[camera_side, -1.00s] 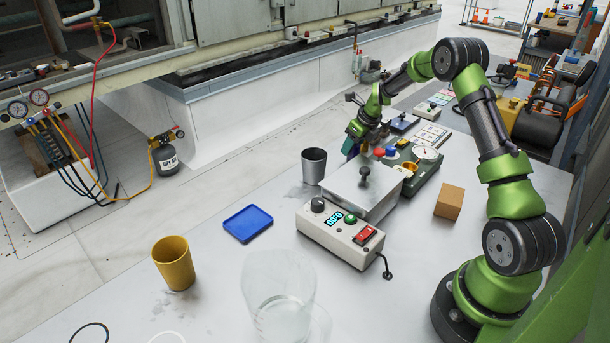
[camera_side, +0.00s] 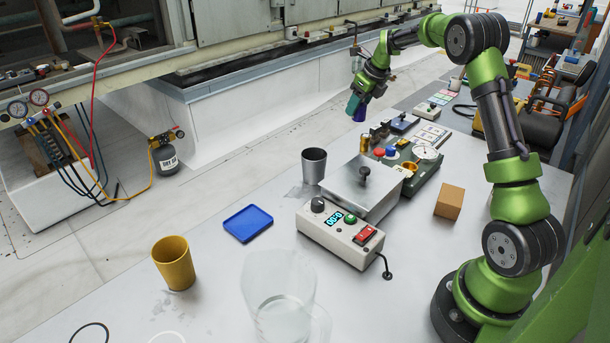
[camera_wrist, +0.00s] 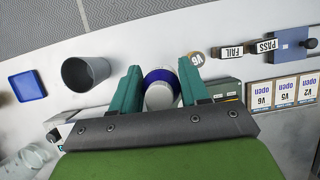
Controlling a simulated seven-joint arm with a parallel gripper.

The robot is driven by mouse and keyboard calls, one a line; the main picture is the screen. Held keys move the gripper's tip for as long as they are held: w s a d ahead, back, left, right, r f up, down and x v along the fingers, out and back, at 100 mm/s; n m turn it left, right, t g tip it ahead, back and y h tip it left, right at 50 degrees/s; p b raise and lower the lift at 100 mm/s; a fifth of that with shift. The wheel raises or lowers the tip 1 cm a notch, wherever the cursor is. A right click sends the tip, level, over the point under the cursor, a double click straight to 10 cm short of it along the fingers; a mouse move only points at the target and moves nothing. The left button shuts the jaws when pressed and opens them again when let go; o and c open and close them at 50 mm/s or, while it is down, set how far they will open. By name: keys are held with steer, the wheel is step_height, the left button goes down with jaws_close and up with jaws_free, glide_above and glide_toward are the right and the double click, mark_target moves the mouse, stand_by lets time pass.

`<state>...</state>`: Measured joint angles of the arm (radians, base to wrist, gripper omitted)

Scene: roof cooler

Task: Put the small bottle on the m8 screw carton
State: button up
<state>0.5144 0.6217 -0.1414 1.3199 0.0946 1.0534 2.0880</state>
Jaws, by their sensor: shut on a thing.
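My gripper (camera_side: 357,104) is raised above the far part of the bench in the side view. Its teal fingers are closed around a small bottle (camera_side: 361,113), dark blue in this view. In the wrist view the bottle (camera_wrist: 160,92), blue with a white top, sits between the two fingers of my gripper (camera_wrist: 160,76). A plain brown carton (camera_side: 449,201), which looks like the m8 screw carton, stands on the bench at the right. It is well apart from my gripper, and no print on it is readable. I cannot see it in the wrist view.
A green panel with a gauge (camera_side: 425,153) and a metal-lidded box (camera_side: 360,188) stand between my gripper and the carton. A grey cup (camera_side: 314,166), blue tray (camera_side: 248,223), yellow cup (camera_side: 174,263) and clear container (camera_side: 279,300) stand left. The bench around the carton is clear.

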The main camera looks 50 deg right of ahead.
steer(key=s+a+f+n+g, duration=0.1)
steer(key=s+a+n+g, duration=0.3)
steer(key=s+n, duration=0.85)
steer(key=s+a+f+n+g+y, duration=0.15)
steer(key=s+a+n, duration=0.45)
steer(key=s+n, duration=0.65)
steer(key=s+a+f+n+g+h, duration=0.1)
steer(key=s+a+n+g, duration=0.4)
steer(key=s+n, duration=0.75)
steer(key=m+t, duration=0.1)
steer(key=m, duration=0.2)
glide_above(461, 200)
steer(key=w, duration=0.2)
steer(key=shift+y+x, duration=0.25)
steer(key=shift+x, duration=0.6)
steer(key=shift+w+d+f+t, duration=0.1)
steer(key=shift+w+f+t, duration=0.1)
steer(key=shift+f, duration=0.7)
steer(key=shift+w+d+f+t, duration=0.1)
steer(key=shift+w+f, duration=0.05)
steer(key=shift+f, duration=0.8)
steer(key=shift+f, duration=0.1)
steer(key=o, duration=1)
steer(key=shift+o, duration=0.2)
